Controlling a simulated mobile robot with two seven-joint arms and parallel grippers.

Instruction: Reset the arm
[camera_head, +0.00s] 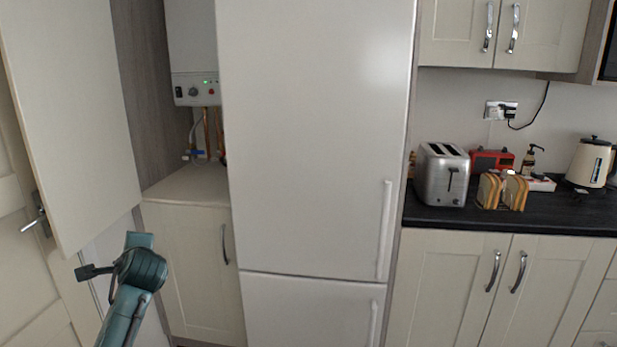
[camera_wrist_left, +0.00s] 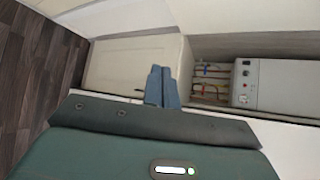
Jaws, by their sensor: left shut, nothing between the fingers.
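My left arm comes up from the bottom left of the head view, teal and bent. My left gripper (camera_head: 88,272) is at its dark left end, in front of the lower edge of an open tall cupboard door (camera_head: 75,120). In the left wrist view its two blue-grey fingers (camera_wrist_left: 161,86) are together with nothing between them. My right gripper is in neither view.
A boiler (camera_head: 195,65) with pipes below hangs in the open cupboard. A tall white fridge (camera_head: 310,150) stands at the middle. The dark worktop (camera_head: 430,212) at right holds a toaster (camera_head: 441,174), toast rack (camera_head: 502,190) and kettle (camera_head: 590,163). Wooden floor (camera_wrist_left: 35,75) shows in the wrist view.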

